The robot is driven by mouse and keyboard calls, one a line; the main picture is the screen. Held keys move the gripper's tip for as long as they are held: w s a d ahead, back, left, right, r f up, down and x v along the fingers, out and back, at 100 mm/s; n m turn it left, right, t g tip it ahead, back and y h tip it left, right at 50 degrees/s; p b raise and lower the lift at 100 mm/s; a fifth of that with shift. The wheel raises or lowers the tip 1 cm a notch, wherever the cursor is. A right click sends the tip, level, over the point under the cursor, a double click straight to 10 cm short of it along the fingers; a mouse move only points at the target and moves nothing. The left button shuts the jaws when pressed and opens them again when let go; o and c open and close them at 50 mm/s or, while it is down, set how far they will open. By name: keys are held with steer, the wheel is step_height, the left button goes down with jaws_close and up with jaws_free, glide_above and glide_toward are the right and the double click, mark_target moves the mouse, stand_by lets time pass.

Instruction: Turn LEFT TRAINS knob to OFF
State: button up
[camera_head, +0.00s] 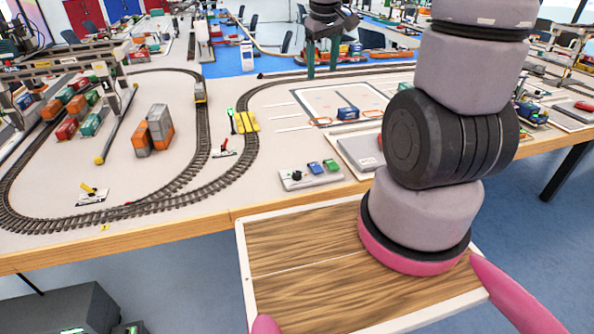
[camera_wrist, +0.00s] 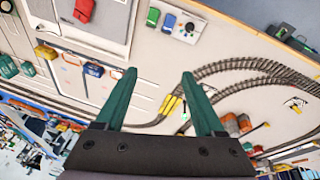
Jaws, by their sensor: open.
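A small light grey control panel (camera_head: 325,179) sits near the table's front edge in the head view. It carries a black knob (camera_head: 296,175), a blue block and a green block; no label is readable, so I cannot confirm the LEFT TRAINS name or the knob's setting. In the wrist view, the panel (camera_wrist: 170,30) and its black knob (camera_wrist: 189,27) show near the top, beyond the fingertips. My gripper (camera_head: 322,68) has green fingers, open and empty, pointing down over the table behind the panel. It also shows in the wrist view (camera_wrist: 158,74), apart from the knob.
Curved railway track (camera_head: 203,125) runs left of the panel, with yellow blocks (camera_head: 246,122) beside it. A red lever (camera_head: 223,150) and stacked containers (camera_head: 160,128) stand further left. A grey flat box (camera_head: 357,152) lies right of the panel. Table in front of the panel is clear.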

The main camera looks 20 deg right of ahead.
steer(key=w+a+f+n+g, duration=0.15)
steer(key=w+f+n, duration=0.25)
steer(key=f, duration=0.8)
steer(key=n+g+y, duration=0.1)
steer(key=n, duration=0.2)
glide_toward(297, 173)
step_height(297, 173, down, 9)
steer(key=shift+w+r, duration=0.15)
jaws_close()
